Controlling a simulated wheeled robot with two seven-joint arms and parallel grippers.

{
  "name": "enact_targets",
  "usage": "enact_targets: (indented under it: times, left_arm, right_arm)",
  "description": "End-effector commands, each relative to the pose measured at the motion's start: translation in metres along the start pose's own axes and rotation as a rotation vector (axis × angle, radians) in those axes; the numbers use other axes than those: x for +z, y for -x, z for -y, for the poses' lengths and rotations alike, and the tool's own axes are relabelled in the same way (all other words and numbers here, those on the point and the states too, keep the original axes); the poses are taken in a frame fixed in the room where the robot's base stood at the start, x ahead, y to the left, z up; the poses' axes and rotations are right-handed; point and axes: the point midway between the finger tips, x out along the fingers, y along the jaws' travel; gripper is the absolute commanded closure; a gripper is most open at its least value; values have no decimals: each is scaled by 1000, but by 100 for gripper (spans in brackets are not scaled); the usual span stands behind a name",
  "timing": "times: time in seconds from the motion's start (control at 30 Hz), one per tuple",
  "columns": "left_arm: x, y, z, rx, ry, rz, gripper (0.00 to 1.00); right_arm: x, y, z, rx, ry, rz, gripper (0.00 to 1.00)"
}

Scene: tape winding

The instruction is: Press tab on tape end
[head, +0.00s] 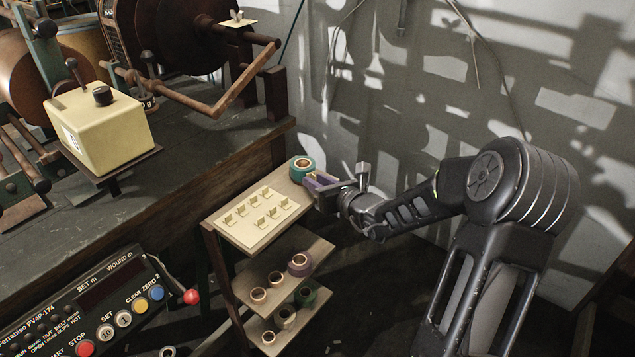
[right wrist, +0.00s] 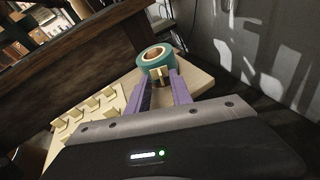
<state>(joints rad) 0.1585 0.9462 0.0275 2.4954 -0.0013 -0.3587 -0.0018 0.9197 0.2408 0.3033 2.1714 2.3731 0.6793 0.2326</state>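A teal tape roll (head: 302,166) lies at the back end of the small stand's top shelf. It also shows in the right wrist view (right wrist: 151,56). My right gripper (head: 318,181) is beside the roll, its purple fingers pointing at it. The fingers hold a small cream tab (right wrist: 160,74) between their tips. In the right wrist view the tab overlaps the near side of the roll; I cannot tell whether it touches. The tape end is not clear. My left gripper is not in view.
A cream tray (head: 243,236) with several tabs lies on the top shelf. Lower shelves hold several tape rolls (head: 300,264). A winding machine with a cream box (head: 98,135) stands on the bench at left. A control panel (head: 85,310) is at lower left. A wall stands behind.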

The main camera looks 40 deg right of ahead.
Motion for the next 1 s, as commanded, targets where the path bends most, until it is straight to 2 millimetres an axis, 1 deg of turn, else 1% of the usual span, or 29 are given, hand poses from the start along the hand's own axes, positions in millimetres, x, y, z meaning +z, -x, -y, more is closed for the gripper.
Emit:
enact_targets:
  times: [0.17, 0.27, 0.37, 0.6, 0.7, 0.83, 1.0]
  left_arm:
    - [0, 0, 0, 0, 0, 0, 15]
    - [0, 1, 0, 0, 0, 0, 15]
    - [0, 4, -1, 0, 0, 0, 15]
    - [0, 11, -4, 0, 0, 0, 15]
    - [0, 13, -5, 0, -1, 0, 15]
    - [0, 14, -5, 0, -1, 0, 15]
    - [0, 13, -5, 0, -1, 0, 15]
  right_arm:
    - [0, 1, 0, 0, 0, 0, 74]
    - [0, 5, 0, -1, 1, -1, 74]
    - [1, 15, 0, -1, 2, 0, 74]
    - [2, 55, 0, -3, 1, 0, 74]
    - [1, 68, 1, -2, 1, -1, 74]
    - [0, 77, 0, 0, 1, -1, 74]
    - [0, 78, 0, 0, 0, 0, 74]
